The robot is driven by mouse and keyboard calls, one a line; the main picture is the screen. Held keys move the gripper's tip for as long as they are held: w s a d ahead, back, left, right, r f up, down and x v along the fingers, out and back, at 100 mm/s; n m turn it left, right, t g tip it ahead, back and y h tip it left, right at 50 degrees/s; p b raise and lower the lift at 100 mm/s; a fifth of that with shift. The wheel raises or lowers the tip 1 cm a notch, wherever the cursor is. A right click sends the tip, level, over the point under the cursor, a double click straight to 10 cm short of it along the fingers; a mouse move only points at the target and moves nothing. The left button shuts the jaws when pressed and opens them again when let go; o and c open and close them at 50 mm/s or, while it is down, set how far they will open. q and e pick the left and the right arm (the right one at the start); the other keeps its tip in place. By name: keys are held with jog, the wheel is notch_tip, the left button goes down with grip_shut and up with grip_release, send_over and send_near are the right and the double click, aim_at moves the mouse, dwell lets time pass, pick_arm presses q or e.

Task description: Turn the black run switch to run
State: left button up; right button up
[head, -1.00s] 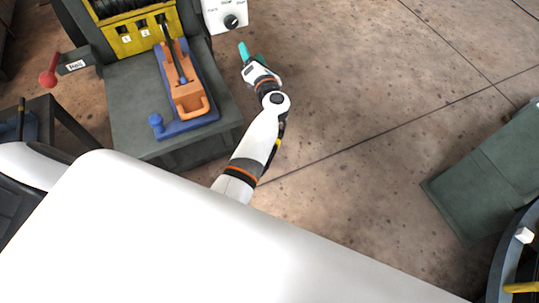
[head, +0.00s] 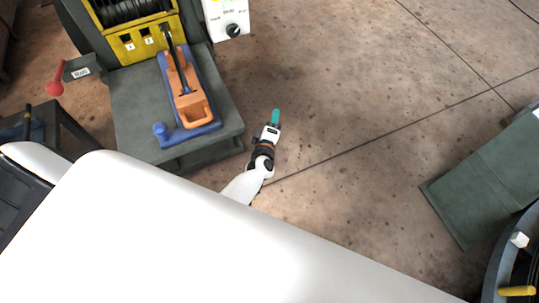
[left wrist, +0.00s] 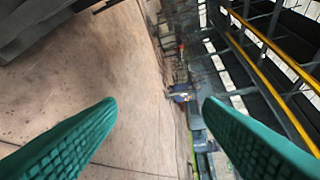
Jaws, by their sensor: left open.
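The black run switch (head: 233,30) is a round knob on a white control box (head: 222,14) at the top of the head view. Small labels stand above the knob, too small to read surely. My left gripper (head: 275,117) is over bare floor, below and to the right of the box, well apart from the switch. In the left wrist view its two green fingers (left wrist: 160,125) are spread with nothing between them. The switch is not seen in the left wrist view. My right gripper is not in view.
Left of the box stand a yellow-fronted drum machine (head: 143,45), a red-knobbed lever (head: 56,88) and an orange and blue lever unit (head: 188,98) on a grey plinth (head: 135,110). A green-grey block (head: 480,180) stands at right. The floor between is clear.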

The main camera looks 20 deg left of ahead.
pick_arm(q)
jog(key=s+d+f+m+g+h+p, duration=0.1)
jog(key=s+d+f+m+g+h, duration=0.1)
jog(key=s+f+m, duration=0.4)
notch_tip(320, 180, down, 2)
jog(key=shift+s+d+f+h, duration=0.25)
jog(key=shift+s+d+h, duration=0.15)
jog(key=shift+s, duration=0.35)
